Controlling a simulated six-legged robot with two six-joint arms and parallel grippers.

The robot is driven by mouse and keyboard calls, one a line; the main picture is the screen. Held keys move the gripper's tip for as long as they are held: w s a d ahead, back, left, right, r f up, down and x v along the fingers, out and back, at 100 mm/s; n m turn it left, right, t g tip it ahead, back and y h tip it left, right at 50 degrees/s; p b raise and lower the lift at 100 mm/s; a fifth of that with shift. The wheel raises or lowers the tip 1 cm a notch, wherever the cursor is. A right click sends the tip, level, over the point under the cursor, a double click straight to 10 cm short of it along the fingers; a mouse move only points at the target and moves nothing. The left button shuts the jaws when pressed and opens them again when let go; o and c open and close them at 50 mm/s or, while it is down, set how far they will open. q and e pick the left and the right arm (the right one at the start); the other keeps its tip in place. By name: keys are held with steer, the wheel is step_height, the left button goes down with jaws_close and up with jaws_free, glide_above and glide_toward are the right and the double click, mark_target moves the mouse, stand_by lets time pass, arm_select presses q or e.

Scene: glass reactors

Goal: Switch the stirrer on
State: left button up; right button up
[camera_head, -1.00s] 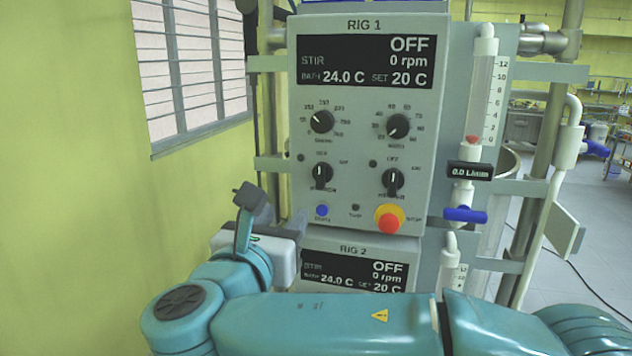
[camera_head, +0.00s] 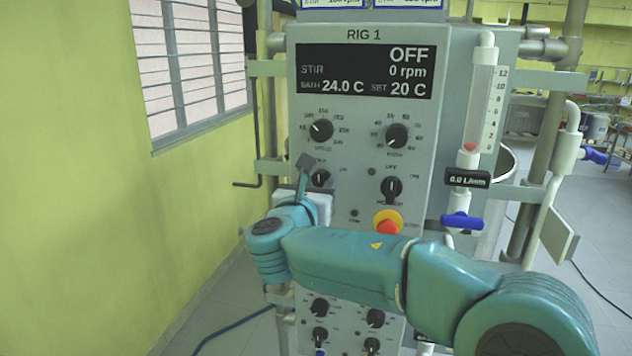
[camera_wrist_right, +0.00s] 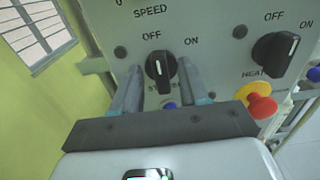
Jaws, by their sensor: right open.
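The RIG 1 panel's stir switch (camera_wrist_right: 161,70) is a black rotary knob under the SPEED dial. Its white line points up towards the OFF label, and ON is to its upper right. The display (camera_head: 365,72) reads OFF and 0 rpm. My right gripper (camera_head: 312,170) is in front of the switch (camera_head: 321,178), which it partly covers in the head view. In the right wrist view its open fingers (camera_wrist_right: 160,78) stand left and right of the knob. Whether they touch it I cannot tell. My left gripper is not in view.
The heat switch (camera_wrist_right: 275,55) and the red stop button (camera_wrist_right: 262,105) on a yellow base are to the right. The speed dial (camera_head: 321,130) is above. A flow tube with a blue valve (camera_head: 461,222) stands right of the panel. A yellow wall is at left.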

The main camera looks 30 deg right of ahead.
steer(key=shift+d, duration=0.1)
steer(key=shift+s, duration=0.1)
steer(key=shift+c, duration=1.2)
jaws_close()
